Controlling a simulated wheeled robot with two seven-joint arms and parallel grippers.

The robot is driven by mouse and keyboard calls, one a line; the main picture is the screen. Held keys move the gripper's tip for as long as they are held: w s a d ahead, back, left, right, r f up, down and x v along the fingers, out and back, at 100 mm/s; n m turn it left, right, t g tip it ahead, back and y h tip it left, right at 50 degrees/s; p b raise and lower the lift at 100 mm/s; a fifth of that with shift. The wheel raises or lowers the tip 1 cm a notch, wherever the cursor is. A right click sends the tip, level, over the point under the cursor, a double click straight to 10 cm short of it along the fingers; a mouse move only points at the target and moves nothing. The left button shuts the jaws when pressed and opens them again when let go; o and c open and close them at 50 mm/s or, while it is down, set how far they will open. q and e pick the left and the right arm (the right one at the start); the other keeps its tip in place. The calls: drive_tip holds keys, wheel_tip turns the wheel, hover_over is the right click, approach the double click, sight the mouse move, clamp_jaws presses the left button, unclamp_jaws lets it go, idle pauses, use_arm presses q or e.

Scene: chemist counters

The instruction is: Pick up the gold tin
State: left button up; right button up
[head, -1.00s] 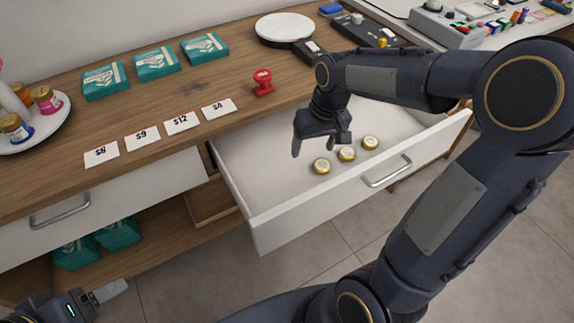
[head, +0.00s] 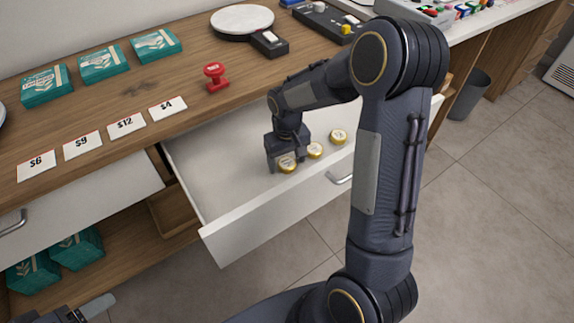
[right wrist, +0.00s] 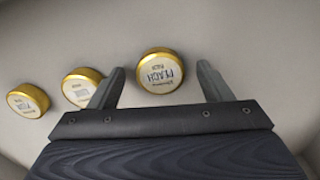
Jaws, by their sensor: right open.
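Three small round gold tins with pale labelled lids sit in a row in the open drawer. The nearest gold tin (head: 287,165) is at my right gripper (head: 284,160), which reaches down into the drawer. In the right wrist view this tin (right wrist: 160,71), labelled "PEACH", shows between the open fingers of the right gripper (right wrist: 160,72), with a gap on each side. The middle tin (head: 315,151) and the far tin (head: 338,136) lie beside it. My left gripper (head: 94,307) is partly in view at the lower left, its jaws unclear.
The white drawer (head: 225,240) has a raised front with a metal handle. On the wooden counter above are a red stamp (head: 215,77), price cards (head: 126,125), teal boxes (head: 103,62) and a round white-topped device (head: 242,20). A grey bin (head: 468,95) stands at the right.

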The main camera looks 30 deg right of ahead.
drive_tip(key=c, duration=1.1)
drive_tip(key=shift+o, duration=0.2)
drive_tip(key=shift+r, duration=0.15)
